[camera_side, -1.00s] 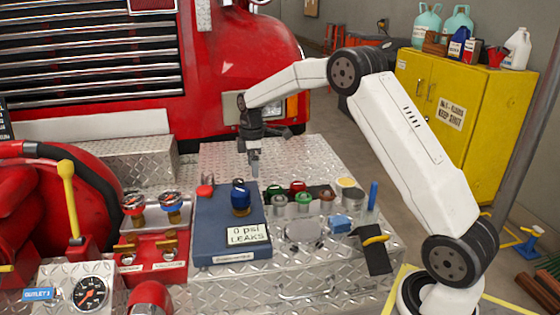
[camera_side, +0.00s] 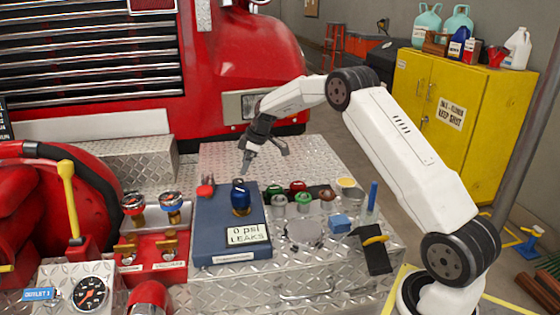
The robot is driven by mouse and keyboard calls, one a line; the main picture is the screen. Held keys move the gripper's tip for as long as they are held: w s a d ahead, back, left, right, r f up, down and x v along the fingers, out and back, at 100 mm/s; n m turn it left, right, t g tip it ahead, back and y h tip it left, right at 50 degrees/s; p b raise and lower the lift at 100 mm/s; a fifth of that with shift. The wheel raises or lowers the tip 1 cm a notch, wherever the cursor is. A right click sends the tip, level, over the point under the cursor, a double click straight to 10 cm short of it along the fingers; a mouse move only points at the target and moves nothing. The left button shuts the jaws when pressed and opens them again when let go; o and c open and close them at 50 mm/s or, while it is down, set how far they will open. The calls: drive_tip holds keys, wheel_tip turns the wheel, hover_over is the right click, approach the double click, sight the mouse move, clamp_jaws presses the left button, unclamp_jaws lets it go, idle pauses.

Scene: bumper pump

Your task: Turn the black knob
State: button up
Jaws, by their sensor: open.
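A blue box (camera_side: 215,235) with a "0 psi LEAKS" display (camera_side: 247,233) sits on the diamond-plate deck. A dark blue cylinder (camera_side: 241,203) with a black top stands on it. I cannot tell whether that top is the black knob; no other black knob is clear. A small red knob (camera_side: 206,189) is at the box's back left. My gripper (camera_side: 265,161) is open and empty, tilted, with its fingers spread.
Several coloured caps (camera_side: 303,199) stand right of the box. A blue block (camera_side: 340,223), a blue upright marker (camera_side: 372,195) and a black-and-yellow tool (camera_side: 374,250) lie farther right. The deck behind the box is clear.

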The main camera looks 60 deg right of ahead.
sight(238, 180)
drive_tip(key=shift+x, duration=3.1)
drive_tip(key=shift+s, duration=0.1)
clamp_jaws()
drive_tip(key=shift+m, duration=0.4)
drive_tip(key=m+h, duration=0.1)
drive_tip(key=m, duration=0.2)
drive_tip(key=shift+t, duration=0.3)
drive_tip(key=shift+a+m+h, duration=0.1)
drive_tip(key=shift+m+h, duration=0.8)
drive_tip(key=shift+m, duration=0.7)
unclamp_jaws()
